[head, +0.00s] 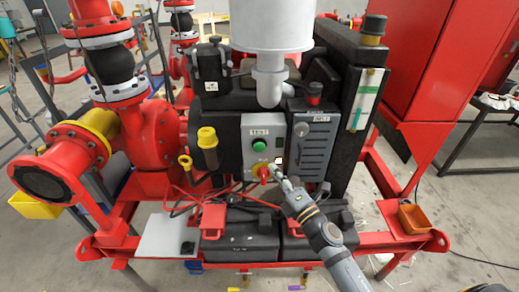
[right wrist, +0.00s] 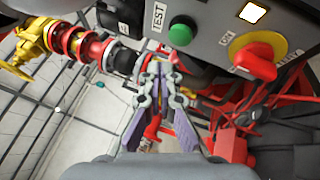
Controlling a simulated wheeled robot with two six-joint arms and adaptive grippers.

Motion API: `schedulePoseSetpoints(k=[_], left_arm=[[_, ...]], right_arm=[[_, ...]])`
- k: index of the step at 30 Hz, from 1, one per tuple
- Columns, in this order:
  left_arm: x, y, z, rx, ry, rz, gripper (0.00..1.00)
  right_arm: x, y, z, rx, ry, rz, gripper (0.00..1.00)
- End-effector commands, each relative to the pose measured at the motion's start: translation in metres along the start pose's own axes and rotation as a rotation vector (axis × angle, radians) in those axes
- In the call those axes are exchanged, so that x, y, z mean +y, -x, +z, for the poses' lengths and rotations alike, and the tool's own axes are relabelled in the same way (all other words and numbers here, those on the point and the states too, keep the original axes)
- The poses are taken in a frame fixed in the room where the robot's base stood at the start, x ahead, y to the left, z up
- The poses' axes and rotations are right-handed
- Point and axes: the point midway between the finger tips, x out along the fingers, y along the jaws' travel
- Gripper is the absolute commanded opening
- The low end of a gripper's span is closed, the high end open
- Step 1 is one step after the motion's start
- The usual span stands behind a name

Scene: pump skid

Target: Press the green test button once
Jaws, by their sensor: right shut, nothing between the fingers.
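The green test button (head: 259,145) sits on a grey control panel (head: 250,126) under a TEST label. In the right wrist view the same green button (right wrist: 182,31) is at the top, just beyond and right of the fingertips. My right gripper (head: 279,172) is shut and empty, below and right of the button in the head view, close to the panel's lower edge. In the right wrist view its fingertips (right wrist: 161,62) are together. A gap to the button seems to remain, but its depth is hard to tell. My left gripper is not in view.
Below the button is a red switch handle (head: 264,173) on a yellow disc, beside the fingertips; the handle also shows in the right wrist view (right wrist: 254,62). A grey louvred box (head: 312,145) is to the right. Black battery boxes (head: 240,240) and red cables lie below.

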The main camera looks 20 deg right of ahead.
Motion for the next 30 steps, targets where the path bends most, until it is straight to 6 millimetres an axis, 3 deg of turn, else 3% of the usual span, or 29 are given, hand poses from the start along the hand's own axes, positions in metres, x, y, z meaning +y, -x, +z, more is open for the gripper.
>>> schedulePoseSetpoints(k=[4,9,20,30], left_arm=[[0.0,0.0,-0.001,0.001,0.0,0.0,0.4],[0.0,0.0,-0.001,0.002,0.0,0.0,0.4],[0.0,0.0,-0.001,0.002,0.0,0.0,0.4],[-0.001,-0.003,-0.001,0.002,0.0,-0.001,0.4]], right_arm=[[0.004,-0.002,-0.029,0.147,0.159,0.075,0.0],[0.005,-0.001,-0.041,0.208,0.222,0.106,0.0],[0.005,-0.003,-0.04,0.208,0.221,0.107,0.0],[-0.009,-0.039,-0.021,0.206,0.22,0.108,0.0]])
